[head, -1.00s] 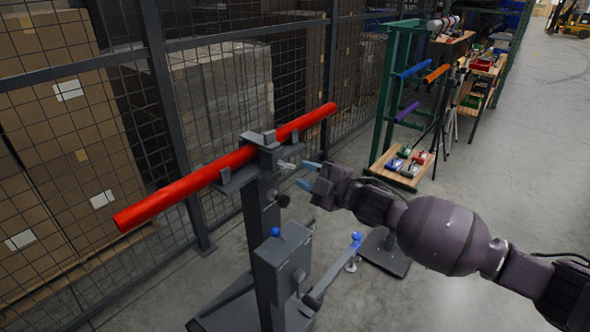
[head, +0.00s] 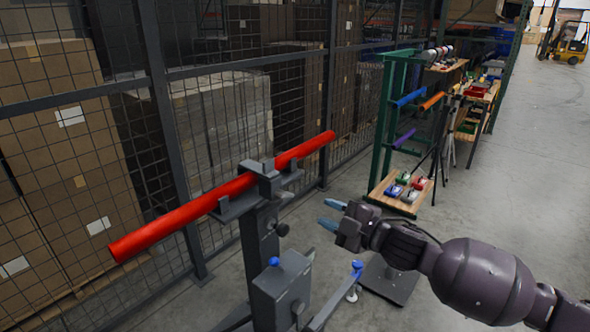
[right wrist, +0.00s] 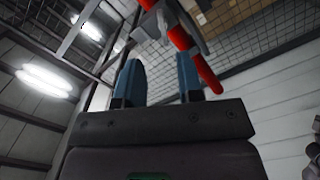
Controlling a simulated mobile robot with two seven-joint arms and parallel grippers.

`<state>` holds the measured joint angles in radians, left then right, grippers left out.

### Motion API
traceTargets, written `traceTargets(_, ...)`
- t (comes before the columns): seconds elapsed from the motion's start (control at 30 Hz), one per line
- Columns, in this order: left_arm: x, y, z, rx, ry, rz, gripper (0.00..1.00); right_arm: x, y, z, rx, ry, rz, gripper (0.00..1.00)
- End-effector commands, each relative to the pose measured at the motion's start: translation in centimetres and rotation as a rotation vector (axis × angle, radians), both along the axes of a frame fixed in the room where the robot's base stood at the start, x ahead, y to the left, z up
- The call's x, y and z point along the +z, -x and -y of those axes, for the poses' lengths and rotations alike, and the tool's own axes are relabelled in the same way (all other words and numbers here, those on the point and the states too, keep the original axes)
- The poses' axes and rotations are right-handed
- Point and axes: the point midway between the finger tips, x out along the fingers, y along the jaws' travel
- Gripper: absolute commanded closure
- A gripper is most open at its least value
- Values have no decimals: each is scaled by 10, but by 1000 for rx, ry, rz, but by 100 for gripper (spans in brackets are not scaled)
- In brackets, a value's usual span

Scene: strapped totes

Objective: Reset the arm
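My right gripper (head: 330,215) is open and empty in the head view, to the right of the grey stand (head: 262,215), apart from it. In the right wrist view its two blue fingertips (right wrist: 160,85) stand apart with nothing between them. A red tube (head: 180,218) lies across the top of the stand, under a grey clamp piece. The tube also shows beyond the fingers in the right wrist view (right wrist: 208,76). My left gripper is not in view.
A mesh fence (head: 225,90) with stacked boxes behind it runs along the left. A green rack (head: 388,125) with coloured tubes and a wooden shelf stands farther back, near a tripod (head: 444,150). Blue-knobbed parts (head: 357,266) project from the stand's lower part. Open floor lies at right.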

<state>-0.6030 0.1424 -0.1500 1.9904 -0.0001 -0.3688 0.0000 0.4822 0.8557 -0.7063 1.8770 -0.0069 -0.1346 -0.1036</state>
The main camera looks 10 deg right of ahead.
Motion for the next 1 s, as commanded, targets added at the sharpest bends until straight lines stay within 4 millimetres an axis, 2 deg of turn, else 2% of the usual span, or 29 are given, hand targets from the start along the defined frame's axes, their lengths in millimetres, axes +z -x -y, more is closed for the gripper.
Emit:
traceTargets(0.03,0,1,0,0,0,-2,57,12,-4,2,-24,-22,2,66)
traceTargets(0.1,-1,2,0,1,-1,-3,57,17,-6,0,-52,-70,-15,66)
traceTargets(0.23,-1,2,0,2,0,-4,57,5,1,2,-108,-157,-75,66)
traceTargets(0.37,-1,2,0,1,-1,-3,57,-15,11,9,-169,-241,-145,66)
traceTargets(0.47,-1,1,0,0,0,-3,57,-37,23,16,-226,-315,-212,66)
traceTargets(0.67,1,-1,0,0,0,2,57,-95,59,42,-381,-469,-367,66)
traceTargets(0.87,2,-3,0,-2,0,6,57,-157,111,73,-555,-597,-515,66)
traceTargets(1.0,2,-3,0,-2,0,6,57,-200,157,94,-682,-668,-606,66)
